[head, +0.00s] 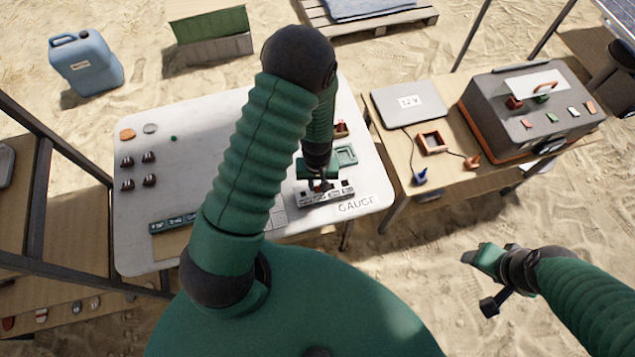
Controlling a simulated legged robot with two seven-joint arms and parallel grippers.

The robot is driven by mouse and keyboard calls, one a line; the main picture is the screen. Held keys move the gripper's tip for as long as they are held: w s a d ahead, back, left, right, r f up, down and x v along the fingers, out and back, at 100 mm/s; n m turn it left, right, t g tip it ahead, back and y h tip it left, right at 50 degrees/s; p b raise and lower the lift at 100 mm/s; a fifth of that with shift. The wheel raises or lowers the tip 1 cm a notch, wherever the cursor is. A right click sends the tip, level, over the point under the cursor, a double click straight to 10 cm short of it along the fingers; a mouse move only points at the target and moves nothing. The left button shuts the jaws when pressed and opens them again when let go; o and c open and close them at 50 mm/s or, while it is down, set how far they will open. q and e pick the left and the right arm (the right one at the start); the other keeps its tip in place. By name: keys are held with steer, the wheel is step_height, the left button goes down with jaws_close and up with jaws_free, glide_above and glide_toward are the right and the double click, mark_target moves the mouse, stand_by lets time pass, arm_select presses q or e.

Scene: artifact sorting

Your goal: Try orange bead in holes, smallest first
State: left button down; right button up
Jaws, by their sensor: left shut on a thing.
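The grey gauge block (338,196) with a row of dark holes lies at the right front of the white table, beside the printed word GAUGE. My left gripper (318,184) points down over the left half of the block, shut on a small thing. Only a reddish-orange speck of the bead shows between the fingers. I cannot tell whether the bead touches a hole. My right gripper (486,280) hangs over the sand at the right, away from the tables.
The white table (215,150) holds several dark knobs (138,170), an orange disc (127,134), a tiny green bead (173,138) and a green tray (346,154).

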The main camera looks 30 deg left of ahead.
mark_target(317, 187)
stand_by(0.3)
arm_select(q)
steer(key=c, duration=0.8)
jaws_free()
steer(key=shift+c, duration=0.2)
step_height(317, 187, up, 6)
steer(key=p, duration=0.5)
steer(key=shift+p, duration=0.3)
